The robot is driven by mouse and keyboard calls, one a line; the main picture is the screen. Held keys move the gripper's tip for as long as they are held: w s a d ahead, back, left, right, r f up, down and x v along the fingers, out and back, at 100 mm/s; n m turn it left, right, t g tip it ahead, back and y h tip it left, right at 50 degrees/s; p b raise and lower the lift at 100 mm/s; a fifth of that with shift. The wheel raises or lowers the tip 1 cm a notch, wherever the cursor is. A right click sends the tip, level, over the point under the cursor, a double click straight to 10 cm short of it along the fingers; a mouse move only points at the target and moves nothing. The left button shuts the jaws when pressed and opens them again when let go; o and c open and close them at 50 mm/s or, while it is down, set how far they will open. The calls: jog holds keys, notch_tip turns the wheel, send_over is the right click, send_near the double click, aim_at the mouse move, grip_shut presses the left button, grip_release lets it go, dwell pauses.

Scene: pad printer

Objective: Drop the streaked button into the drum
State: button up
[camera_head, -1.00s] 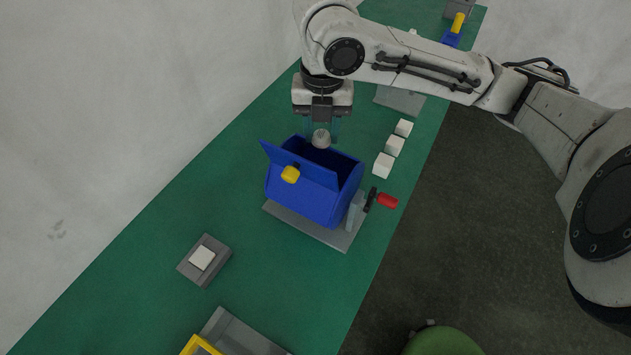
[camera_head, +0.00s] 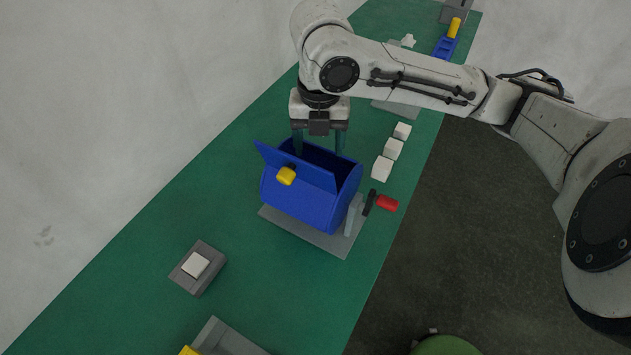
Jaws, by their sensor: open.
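The blue drum (camera_head: 306,200) stands on a grey base plate on the green bench, its lid with the yellow knob (camera_head: 286,176) swung open toward the left. A crank with a red handle (camera_head: 387,203) is on its right side. My gripper (camera_head: 319,147) is above the drum's opening, pointing down, with its two fingers apart and nothing between them. The streaked button is not visible now; the drum's front wall and lid hide most of the inside.
Several white blocks (camera_head: 394,149) stand in a row right of the drum. A grey block with a white top (camera_head: 196,265) lies at the front left. A blue item with a yellow handle (camera_head: 449,37) is at the far end. Green bench is bare left of the drum.

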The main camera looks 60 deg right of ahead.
notch_tip(320, 180, up, 11)
dwell(0.7)
jog(key=shift+f, duration=0.1)
